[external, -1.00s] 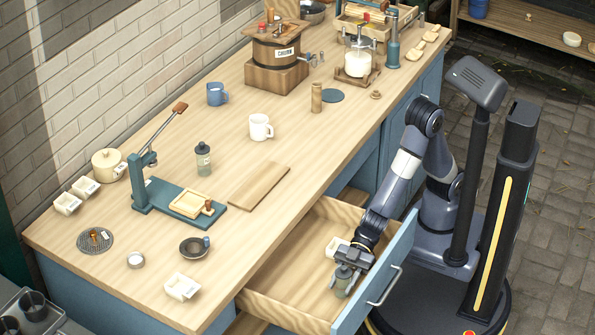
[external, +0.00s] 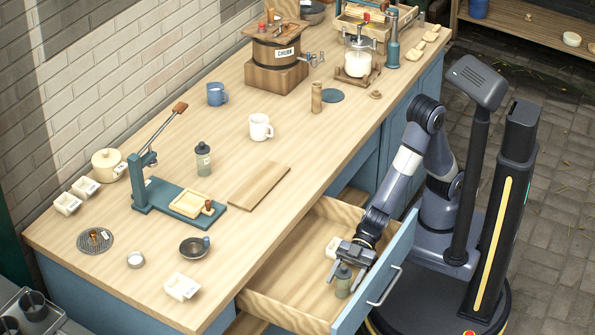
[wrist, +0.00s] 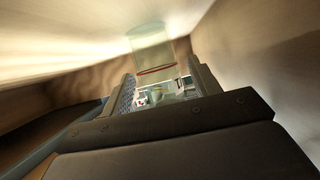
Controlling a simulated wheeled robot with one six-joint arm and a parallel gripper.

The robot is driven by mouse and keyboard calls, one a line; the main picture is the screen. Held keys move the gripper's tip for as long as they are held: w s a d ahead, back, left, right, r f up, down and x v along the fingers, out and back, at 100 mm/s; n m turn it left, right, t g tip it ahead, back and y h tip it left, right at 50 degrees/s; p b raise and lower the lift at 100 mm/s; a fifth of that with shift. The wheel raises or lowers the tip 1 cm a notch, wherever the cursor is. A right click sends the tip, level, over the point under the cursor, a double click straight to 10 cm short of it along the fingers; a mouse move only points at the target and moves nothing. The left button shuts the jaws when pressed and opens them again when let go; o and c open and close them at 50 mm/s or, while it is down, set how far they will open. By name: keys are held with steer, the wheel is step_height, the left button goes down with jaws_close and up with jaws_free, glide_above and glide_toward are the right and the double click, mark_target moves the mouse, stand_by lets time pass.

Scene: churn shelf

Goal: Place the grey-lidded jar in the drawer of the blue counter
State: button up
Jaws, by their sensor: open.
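In the wrist view a pale, see-through cylindrical form with a red ring (wrist: 153,50) shows beyond my open fingers (wrist: 160,88). A similar dark-lidded jar (external: 203,160) stands on the counter top.
A small white container (external: 333,246) sits in the drawer behind my gripper. The left part of the drawer floor is bare. The drawer's blue front (external: 375,290) and wooden walls surround the gripper. A cutting board (external: 259,186) lies on the counter above the drawer.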

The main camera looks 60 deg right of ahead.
steer(key=p+v, duration=0.1)
steer(key=v, duration=0.5)
steer(key=shift+d+r, duration=0.1)
steer(key=shift+d, duration=0.15)
steer(key=shift+o, duration=0.2)
